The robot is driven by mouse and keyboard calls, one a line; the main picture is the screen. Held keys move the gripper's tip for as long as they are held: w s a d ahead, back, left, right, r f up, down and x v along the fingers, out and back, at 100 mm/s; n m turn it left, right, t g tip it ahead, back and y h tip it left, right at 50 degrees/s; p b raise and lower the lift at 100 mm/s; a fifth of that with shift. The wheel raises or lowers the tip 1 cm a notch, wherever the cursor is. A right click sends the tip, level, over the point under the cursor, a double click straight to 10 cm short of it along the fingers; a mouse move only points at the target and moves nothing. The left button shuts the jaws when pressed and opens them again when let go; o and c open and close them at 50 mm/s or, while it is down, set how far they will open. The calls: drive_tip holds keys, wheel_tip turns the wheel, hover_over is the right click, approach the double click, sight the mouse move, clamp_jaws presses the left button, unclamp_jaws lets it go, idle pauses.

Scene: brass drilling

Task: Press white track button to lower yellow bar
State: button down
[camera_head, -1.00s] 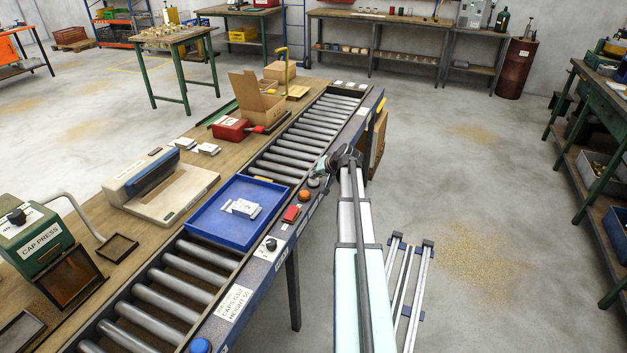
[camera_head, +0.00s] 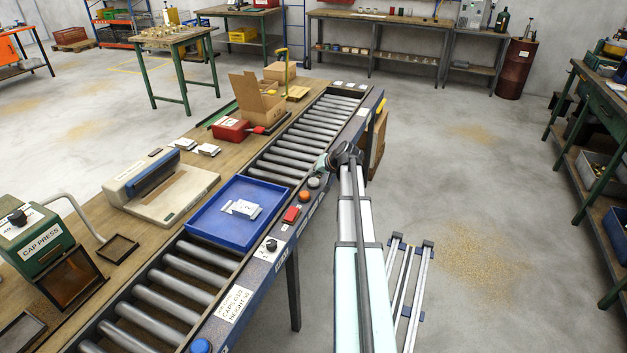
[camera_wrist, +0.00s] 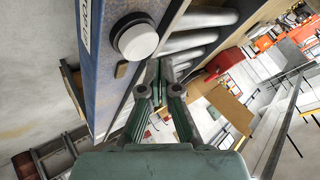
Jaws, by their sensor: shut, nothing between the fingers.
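A round white button (camera_wrist: 138,41) in a black collar sits on the conveyor's blue side rail in the wrist view. In the head view a small pale button (camera_head: 314,182) shows on the rail beside an orange one. My gripper (camera_wrist: 158,66) is shut and empty, its tips beside the rail just right of and below the white button in the wrist picture, apart from it. In the head view my gripper (camera_head: 322,163) is small and partly hidden by my wrist. A yellow upright bar (camera_head: 286,66) stands by the conveyor's far end; whether it is the task's bar is unclear.
A blue tray (camera_head: 203,236) with white cards sits on the rollers (camera_head: 300,135). A cardboard box (camera_head: 257,98) stands beyond. Floor right of my arm is mostly clear.

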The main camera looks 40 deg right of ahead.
sight(315, 180)
drive_tip(key=shift+r+p, duration=1.15)
drive_tip(key=shift+r, duration=1.9)
